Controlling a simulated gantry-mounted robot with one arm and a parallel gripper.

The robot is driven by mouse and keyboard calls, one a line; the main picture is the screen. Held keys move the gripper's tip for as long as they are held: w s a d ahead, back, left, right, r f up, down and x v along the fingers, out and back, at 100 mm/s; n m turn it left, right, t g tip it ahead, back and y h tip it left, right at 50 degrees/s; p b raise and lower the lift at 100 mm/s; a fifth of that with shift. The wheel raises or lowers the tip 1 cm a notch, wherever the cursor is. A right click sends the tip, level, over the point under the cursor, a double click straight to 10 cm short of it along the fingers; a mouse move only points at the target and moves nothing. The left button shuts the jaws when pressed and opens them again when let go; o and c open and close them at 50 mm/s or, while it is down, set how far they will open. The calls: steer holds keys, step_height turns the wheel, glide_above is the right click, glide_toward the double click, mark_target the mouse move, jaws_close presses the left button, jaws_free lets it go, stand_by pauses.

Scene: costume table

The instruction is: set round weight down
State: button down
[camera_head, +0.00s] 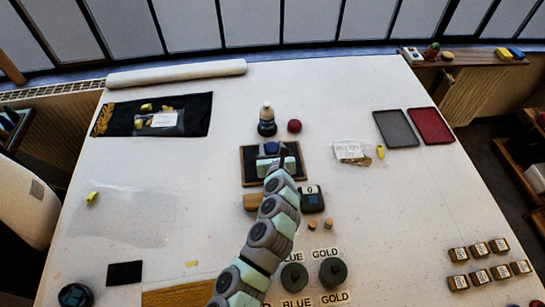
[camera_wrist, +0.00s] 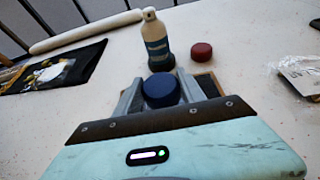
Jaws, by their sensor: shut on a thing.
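My gripper (camera_head: 270,151) is over a dark mat with a wooden edge (camera_head: 246,178) near the middle of the table. Its fingers are shut on a dark blue round weight, which shows its flat top between them in the wrist view (camera_wrist: 161,90). The weight also shows as a small blue patch in the head view (camera_head: 271,147). My gripper body hides its lower part, so I cannot tell whether it touches the mat.
A bottle with a dark base (camera_head: 267,122) and a red round thing (camera_head: 295,126) stand just behind the mat. A small device reading 0 (camera_head: 312,200) is in front. Two dark round pieces (camera_head: 293,276) (camera_head: 333,272) sit by labels. Grey (camera_head: 395,129) and red (camera_head: 430,126) trays lie right.

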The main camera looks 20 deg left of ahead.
step_height(320, 180, down, 4)
steer(key=shift+d+f, duration=0.1)
steer(key=shift+f, duration=0.25)
steer(key=shift+f+b, duration=0.1)
steer(key=shift+b, duration=0.2)
steer(key=shift+f, duration=0.1)
steer(key=c, duration=0.7)
jaws_free()
steer(key=shift+s+d+r, duration=0.1)
steer(key=shift+s+r, duration=0.25)
steer(key=shift+s, duration=0.05)
steer(key=v, duration=1.1)
steer(key=shift+d, duration=0.15)
